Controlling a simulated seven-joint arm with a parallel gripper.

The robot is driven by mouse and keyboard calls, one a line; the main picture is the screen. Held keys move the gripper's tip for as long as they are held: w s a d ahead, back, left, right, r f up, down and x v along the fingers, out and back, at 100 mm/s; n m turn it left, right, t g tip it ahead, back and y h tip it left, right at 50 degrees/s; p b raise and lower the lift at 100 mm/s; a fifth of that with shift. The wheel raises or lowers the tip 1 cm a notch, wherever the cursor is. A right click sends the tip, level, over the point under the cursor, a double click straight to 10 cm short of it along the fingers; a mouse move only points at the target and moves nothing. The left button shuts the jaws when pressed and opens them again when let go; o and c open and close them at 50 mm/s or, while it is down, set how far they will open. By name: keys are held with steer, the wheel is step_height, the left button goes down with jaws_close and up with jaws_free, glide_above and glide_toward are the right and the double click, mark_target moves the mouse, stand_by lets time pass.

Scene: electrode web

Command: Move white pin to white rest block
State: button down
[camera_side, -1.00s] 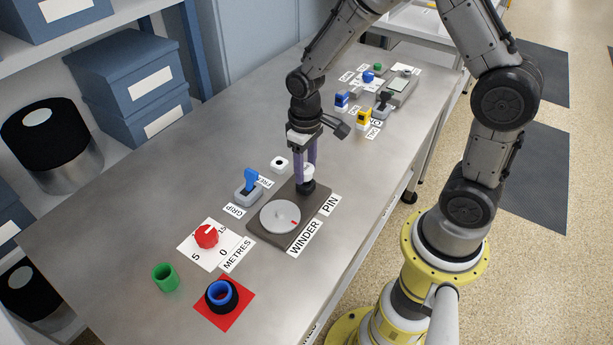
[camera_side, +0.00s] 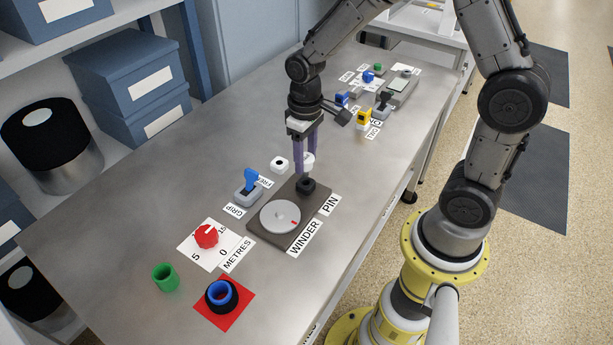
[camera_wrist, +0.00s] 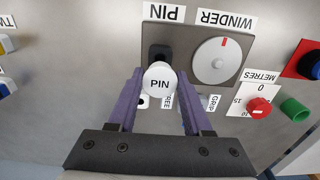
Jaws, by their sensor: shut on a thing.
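The white pin (camera_side: 309,160), with a round cap marked PIN, is between the purple fingers of my gripper (camera_side: 305,172). In the wrist view the cap of the pin (camera_wrist: 160,84) fills the gap between the fingertips. My gripper is shut on it, above the black socket (camera_side: 307,186) at the far end of the winder plate. Whether the pin's lower end is clear of the socket is hard to tell. The white rest block (camera_side: 279,164), with a dark hole on top, stands just left of my gripper and looks empty. In the wrist view a finger partly hides it.
The winder plate (camera_side: 256,229) carries a grey dial (camera_side: 280,217). A blue grip lever (camera_side: 250,182) stands left of it. A red knob (camera_side: 206,236), green cup (camera_side: 165,277) and blue ring (camera_side: 221,293) are nearer. Blue and yellow switches stand farther back. The left tabletop is clear.

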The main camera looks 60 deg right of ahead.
steer(key=shift+w+r, duration=0.15)
steer(key=shift+r, duration=0.15)
steer(key=w+d+r, duration=0.2)
steer(key=w+d, duration=0.1)
steer(key=w, duration=0.7)
steer(key=shift+d+r, duration=0.25)
steer(key=shift+r, duration=0.15)
steer(key=shift+w, duration=0.1)
steer(key=shift+f, duration=2.9)
steer(key=shift+f, duration=1.6)
steer(key=shift+c, duration=1.2)
jaws_free()
